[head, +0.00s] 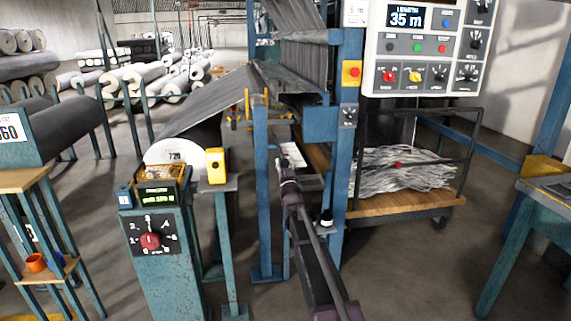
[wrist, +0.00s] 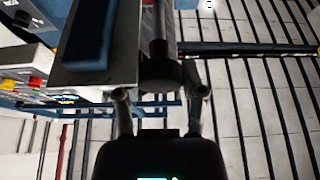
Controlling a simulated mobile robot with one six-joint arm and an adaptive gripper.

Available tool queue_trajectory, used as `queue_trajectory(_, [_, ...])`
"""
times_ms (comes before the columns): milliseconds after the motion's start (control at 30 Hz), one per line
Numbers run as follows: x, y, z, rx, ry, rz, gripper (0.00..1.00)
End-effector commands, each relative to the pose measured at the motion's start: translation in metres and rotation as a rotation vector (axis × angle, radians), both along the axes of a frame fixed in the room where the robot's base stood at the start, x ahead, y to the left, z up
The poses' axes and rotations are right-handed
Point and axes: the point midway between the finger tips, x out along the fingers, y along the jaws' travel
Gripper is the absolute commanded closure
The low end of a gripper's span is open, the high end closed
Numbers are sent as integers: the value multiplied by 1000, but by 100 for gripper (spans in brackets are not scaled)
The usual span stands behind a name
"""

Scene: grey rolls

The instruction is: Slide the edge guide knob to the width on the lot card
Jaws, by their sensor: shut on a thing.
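My gripper (head: 285,163) reaches in at the blue machine frame, at the end of my dark arm. In the wrist view my gripper (wrist: 158,97) has a finger on each side of a dark round knob (wrist: 162,73) and is shut on it. The knob sits below a grey rod, beside a grey plate with a blue block. In the head view I cannot make out the knob behind my gripper. A small white card (head: 294,154) shows just beyond my gripper; its writing is too small to read, and I cannot tell if it is the lot card.
A roll marked 720 (head: 175,157) stands left of the frame, behind a control post (head: 155,240) with a red dial. A panel (head: 425,45) reading 35 m hangs upper right. A cart (head: 410,205) of grey strips stands right. Blue frame posts flank my arm closely.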

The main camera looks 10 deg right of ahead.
Motion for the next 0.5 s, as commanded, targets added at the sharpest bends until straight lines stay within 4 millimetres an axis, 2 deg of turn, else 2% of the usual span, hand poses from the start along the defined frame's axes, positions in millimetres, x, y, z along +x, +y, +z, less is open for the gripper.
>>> queue_trajectory(167, [-6, 0, 0, 0, -1, 0, 100])
queue_trajectory(500, [-51, 0, 0, 0, -1, 0, 100])
